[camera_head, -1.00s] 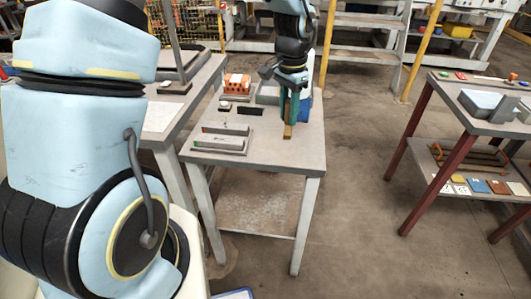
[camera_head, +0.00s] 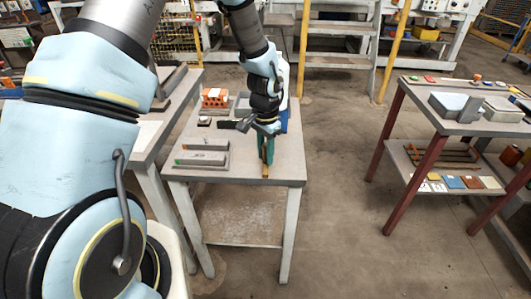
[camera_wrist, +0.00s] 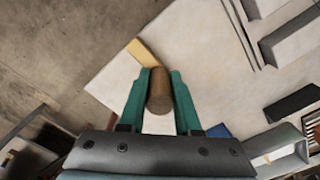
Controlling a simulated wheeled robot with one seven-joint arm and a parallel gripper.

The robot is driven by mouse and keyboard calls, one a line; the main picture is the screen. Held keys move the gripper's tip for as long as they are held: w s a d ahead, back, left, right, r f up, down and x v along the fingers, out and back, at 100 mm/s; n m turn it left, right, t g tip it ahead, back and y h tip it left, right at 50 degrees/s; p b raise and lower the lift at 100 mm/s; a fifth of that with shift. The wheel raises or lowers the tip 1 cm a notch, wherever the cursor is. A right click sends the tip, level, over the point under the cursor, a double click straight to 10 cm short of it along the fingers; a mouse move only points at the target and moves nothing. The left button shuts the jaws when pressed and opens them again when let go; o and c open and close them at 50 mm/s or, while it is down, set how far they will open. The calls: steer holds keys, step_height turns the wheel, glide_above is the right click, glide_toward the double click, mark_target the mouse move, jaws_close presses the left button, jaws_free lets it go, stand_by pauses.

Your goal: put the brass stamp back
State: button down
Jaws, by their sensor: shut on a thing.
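My gripper (camera_head: 266,157) is over the front right part of the grey table (camera_head: 240,172). Its green fingers are shut on the brown round handle of the brass stamp (camera_wrist: 160,92) in the wrist view. A yellow, brass-coloured piece shows past the fingertips in the wrist view, and a brass-coloured end (camera_head: 265,172) shows under the fingers in the head view. I cannot tell whether that end touches the table top.
An orange hollow brick (camera_head: 214,98) stands at the table's back left. A grey tray (camera_head: 202,165) with bars lies front left, and a dark flat piece (camera_head: 228,125) lies behind it. A blue object (camera_head: 283,122) is behind my gripper. Another table (camera_head: 420,150) stands at right.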

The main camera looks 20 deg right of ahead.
steer(key=shift+f, duration=0.2)
steer(key=c, duration=0.6)
jaws_free()
step_height(320, 180, up, 12)
steer(key=shift+r+b, duration=0.2)
steer(key=shift+b, duration=0.75)
steer(key=s+a+r+n, duration=0.1)
steer(key=a+n, duration=0.5)
steer(key=a, duration=0.9)
steer(key=s+a+r+n+t, duration=0.1)
steer(key=s+a+n, duration=0.2)
steer(key=a, duration=1.2)
steer(key=n, duration=0.3)
steer(key=shift+r+n+t, duration=0.3)
steer(key=shift+r+n, duration=0.1)
